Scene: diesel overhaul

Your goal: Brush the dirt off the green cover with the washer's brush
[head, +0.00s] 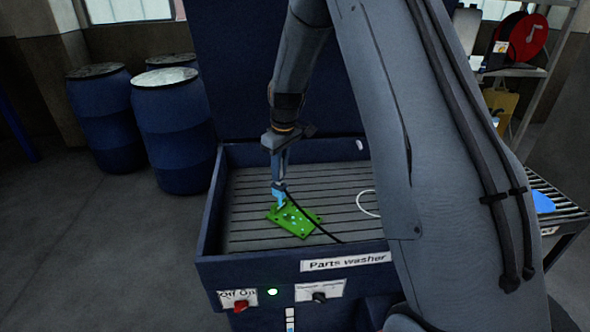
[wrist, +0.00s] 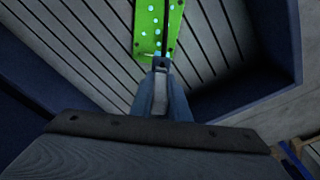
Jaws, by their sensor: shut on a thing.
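The green cover (head: 304,226) lies on the slatted floor of the parts washer (head: 235,267). Pale blue spots are scattered over it, and it also shows at the top of the wrist view (wrist: 147,42). My gripper (head: 279,172) points down over the cover's left end and is shut on the brush (head: 278,196). The brush has a light blue tip, at or just above the cover; I cannot tell if they touch. A black hose runs from the brush across the cover. In the wrist view my gripper (wrist: 161,85) hides most of the brush.
The washer's raised walls surround the basin. A red knob (head: 240,305), a lit green lamp (head: 272,292) and a dark knob (head: 319,297) are on its front. A white loop (head: 368,203) lies at the basin's right. Blue drums (head: 174,135) stand at the left.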

